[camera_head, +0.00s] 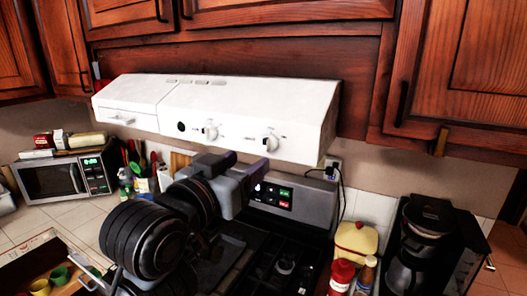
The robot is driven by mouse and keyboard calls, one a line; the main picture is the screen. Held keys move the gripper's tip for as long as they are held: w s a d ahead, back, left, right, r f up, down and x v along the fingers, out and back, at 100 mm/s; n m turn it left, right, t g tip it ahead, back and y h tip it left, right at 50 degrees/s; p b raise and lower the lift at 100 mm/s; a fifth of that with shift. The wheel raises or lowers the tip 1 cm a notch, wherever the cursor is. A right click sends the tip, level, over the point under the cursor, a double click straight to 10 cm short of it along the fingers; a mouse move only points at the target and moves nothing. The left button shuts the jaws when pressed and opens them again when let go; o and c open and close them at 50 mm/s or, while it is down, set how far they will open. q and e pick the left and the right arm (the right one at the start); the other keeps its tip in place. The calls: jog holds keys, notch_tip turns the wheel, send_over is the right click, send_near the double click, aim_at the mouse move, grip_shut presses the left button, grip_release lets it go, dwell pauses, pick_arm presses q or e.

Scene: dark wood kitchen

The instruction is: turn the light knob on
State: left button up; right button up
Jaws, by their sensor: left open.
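The white range hood (232,97) hangs under the dark wood cabinets and has two knobs on its front. The left knob (209,131) and the right knob (270,142) are both white. The markings beside them are too small to read, so I cannot tell which one is for the light. My left gripper (237,166) is open and empty below the hood front, with its fingertips below and between the two knobs. It appears apart from both knobs. My right gripper is not in view.
The black stove (284,265) lies below my left arm. A microwave (65,178) and a utensil holder stand at the left. An open drawer (20,275) is at lower left.

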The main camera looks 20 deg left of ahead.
aim_at(264, 150)
pick_arm(q)
jog(key=w, duration=0.5)
jog(key=w+d+p, duration=0.1)
jog(key=w, duration=0.1)
jog(key=shift+w, duration=0.4)
jog(key=shift+a, duration=0.1)
jog(key=c, duration=1)
